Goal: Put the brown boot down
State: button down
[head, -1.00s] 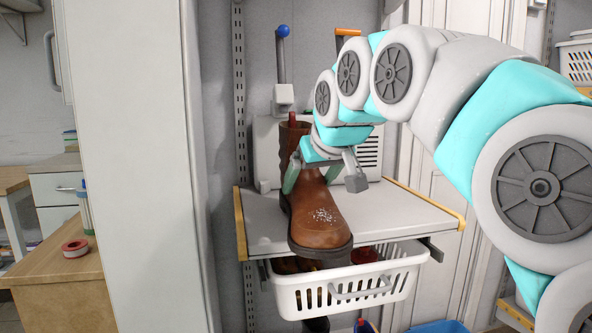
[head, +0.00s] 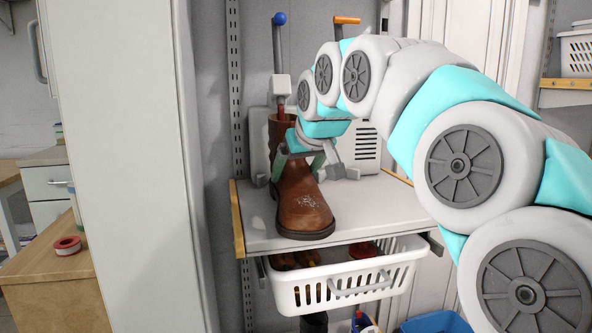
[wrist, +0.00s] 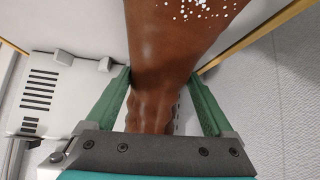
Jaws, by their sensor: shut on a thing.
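The brown boot (head: 303,203) stands upright over the grey shelf (head: 355,210), toe toward me, with white specks on its toe. Its sole looks to be at the shelf top; I cannot tell whether it touches. My gripper (head: 296,172) is shut on the boot around its ankle. In the wrist view the two green fingers of my gripper (wrist: 160,100) lie on both sides of the brown boot (wrist: 165,50). Part of the shaft is hidden behind my gripper in the head view.
A white device (head: 258,150) with a vented side stands behind the boot. A white basket (head: 350,283) with several items hangs under the shelf. A tall white panel (head: 130,150) is at left. The shelf's right part is clear.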

grip_release()
jog(key=shift+s+d+r, duration=0.1)
jog(key=shift+s+r, duration=0.05)
jog(key=shift+r, duration=0.15)
jog(key=v, duration=1.1)
jog(key=shift+s+b, duration=0.2)
jog(key=shift+b, duration=0.2)
jog(key=shift+r, duration=0.15)
